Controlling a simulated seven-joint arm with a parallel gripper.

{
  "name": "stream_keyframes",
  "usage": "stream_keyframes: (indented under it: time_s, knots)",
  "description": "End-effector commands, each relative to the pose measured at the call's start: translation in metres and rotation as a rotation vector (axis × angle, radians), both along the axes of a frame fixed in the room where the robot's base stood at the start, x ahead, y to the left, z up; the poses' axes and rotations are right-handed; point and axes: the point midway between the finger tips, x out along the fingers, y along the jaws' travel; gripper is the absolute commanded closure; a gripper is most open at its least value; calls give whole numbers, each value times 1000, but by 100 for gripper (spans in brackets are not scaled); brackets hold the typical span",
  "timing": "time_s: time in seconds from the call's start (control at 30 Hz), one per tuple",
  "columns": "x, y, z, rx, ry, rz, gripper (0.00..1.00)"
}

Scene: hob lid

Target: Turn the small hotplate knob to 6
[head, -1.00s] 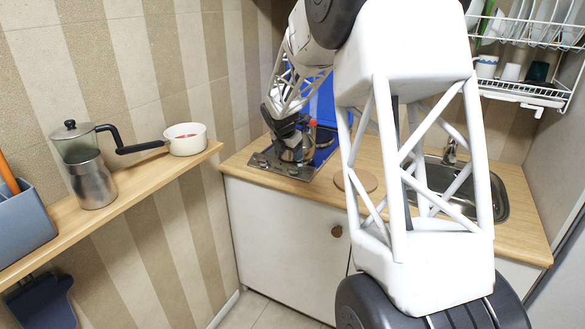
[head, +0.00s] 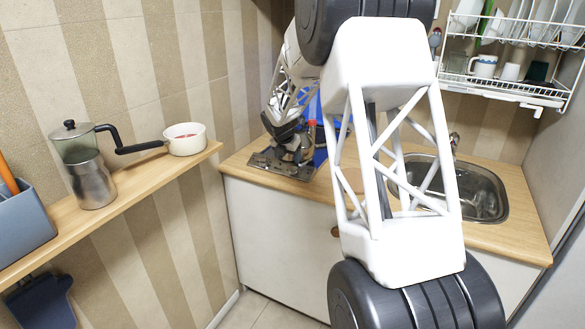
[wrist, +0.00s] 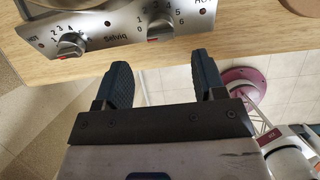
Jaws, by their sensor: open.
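The steel hob (head: 266,160) sits at the left end of the counter, partly hidden by my arm. Its front panel (wrist: 112,38) fills the top of the wrist view. It has a left knob (wrist: 72,44) and a right knob (wrist: 160,28), each with a numbered scale. I cannot tell which knob serves the small hotplate or read their exact settings. My gripper (wrist: 163,74) is open and empty, its two fingers in front of the panel. The right knob lies roughly in line with the gap, apart from both fingers. In the head view, my gripper is at the hob.
A blue panel (head: 320,157), perhaps the lid, stands behind my wrist at the hob. The sink (head: 482,190) is to the right. A wooden shelf (head: 130,194) at the left holds a steel pot (head: 92,184) and a white saucepan (head: 187,146). A dish rack (head: 520,92) hangs above the sink.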

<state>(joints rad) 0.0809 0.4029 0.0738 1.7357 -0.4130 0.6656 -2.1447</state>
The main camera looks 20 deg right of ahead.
Motion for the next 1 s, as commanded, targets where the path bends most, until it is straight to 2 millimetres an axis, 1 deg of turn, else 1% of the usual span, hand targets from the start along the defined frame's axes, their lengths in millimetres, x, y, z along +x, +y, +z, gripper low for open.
stream_keyframes:
  time_s: [0.53, 0.73, 1.0]
  knots:
    - [15, -16, -53, -1, 2, -1, 36]
    - [18, -19, -62, 0, 0, 0, 36]
    - [18, -19, -64, 0, 0, -1, 36]
